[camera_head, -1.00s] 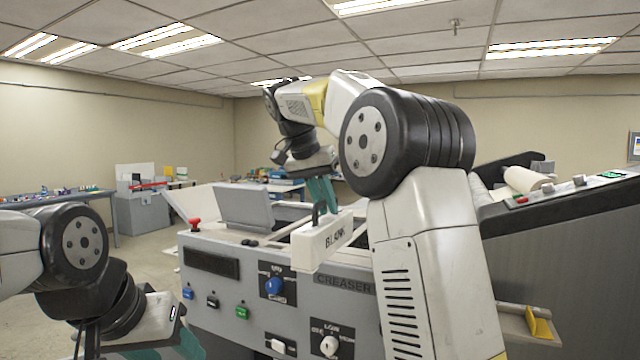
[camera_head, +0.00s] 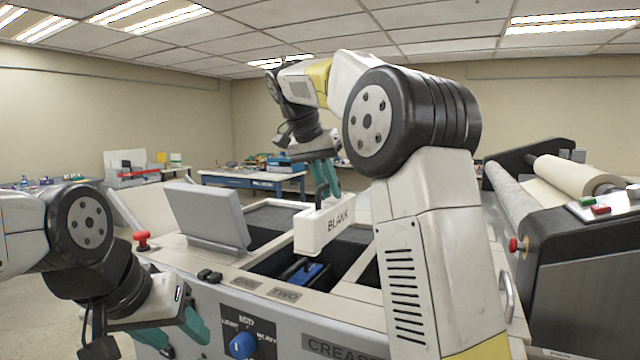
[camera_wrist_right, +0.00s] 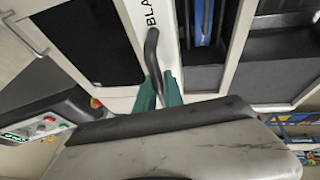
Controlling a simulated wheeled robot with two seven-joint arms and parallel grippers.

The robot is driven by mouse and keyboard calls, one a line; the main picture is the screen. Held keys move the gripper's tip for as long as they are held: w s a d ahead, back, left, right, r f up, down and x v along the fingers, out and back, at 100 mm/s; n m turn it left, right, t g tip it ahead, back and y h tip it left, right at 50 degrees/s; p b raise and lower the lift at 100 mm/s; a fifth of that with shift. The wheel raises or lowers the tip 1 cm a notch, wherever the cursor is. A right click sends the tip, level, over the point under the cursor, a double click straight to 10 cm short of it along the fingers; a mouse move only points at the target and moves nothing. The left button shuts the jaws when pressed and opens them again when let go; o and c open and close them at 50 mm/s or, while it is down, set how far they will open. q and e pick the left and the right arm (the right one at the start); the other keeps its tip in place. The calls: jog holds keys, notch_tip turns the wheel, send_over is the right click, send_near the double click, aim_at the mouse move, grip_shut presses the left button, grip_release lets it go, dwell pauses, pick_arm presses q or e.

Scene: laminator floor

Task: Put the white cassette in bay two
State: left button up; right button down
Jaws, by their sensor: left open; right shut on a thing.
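The white cassette (camera_head: 322,228), lettered BLANK, hangs upright from my right gripper (camera_head: 326,180). The gripper's green fingers are shut on its black handle (camera_wrist_right: 152,52). The cassette is above the open bays in the top of the creaser (camera_head: 340,346); I see no contact with the machine. The labels ONE (camera_head: 246,283) and TWO (camera_head: 285,294) are on the front rim. A blue item (camera_head: 303,272) sits down in an opening behind them, and blue also shows in the right wrist view (camera_wrist_right: 204,22). The cassette and my arm hide part of the bays. My left gripper (camera_head: 174,332) is open and empty at lower left.
A raised grey panel (camera_head: 207,215) and a red knob (camera_head: 142,240) stand on the machine's left part. A roller machine (camera_head: 580,250) is at right, behind my right arm. A blue bench (camera_head: 255,183) is at the back. There is open floor at left.

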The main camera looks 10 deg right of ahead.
notch_tip(320, 180, down, 21)
jog(key=shift+r, duration=0.2)
dwell(2.2)
jog(key=shift+s+f, duration=0.1)
jog(key=shift+f, duration=0.7)
dwell(0.7)
jog(key=c, duration=1.4)
grip_release()
jog(key=shift+o, duration=0.2)
